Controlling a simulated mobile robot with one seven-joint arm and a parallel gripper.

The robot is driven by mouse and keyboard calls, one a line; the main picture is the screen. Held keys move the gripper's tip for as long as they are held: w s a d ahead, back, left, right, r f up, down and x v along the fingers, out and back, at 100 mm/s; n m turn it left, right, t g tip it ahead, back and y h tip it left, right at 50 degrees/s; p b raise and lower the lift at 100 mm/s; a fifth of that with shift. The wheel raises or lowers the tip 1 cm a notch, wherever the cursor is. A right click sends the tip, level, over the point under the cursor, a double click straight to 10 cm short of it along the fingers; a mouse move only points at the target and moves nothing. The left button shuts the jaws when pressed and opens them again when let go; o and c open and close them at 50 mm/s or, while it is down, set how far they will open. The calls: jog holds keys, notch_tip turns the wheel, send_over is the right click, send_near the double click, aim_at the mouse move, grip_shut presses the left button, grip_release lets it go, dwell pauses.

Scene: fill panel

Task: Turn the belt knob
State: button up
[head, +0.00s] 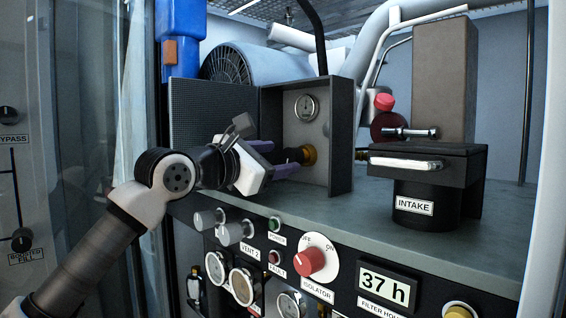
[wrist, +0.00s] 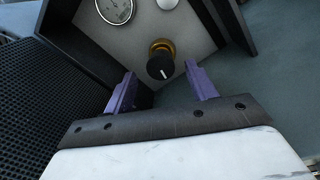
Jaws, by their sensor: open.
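A black knob with a white pointer line on a brass base (wrist: 160,64) sits on the grey back wall of an open-fronted box (head: 342,130). Its brass part also shows in the head view (head: 309,155). No belt label is readable. My gripper (head: 294,160) reaches into the box from the left. Its purple fingers are open and empty in the wrist view (wrist: 160,76). The knob appears between the fingertips and a little beyond them, with gaps on both sides. In the head view the fingers hide part of the knob.
A round gauge (head: 306,108) is above the knob. A mesh panel (head: 205,115) is at left, and the intake unit (head: 428,180) at right. Below are a red isolator knob (head: 310,262) and other panel controls.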

jog(key=b+v, duration=0.3)
jog(key=v, duration=0.8)
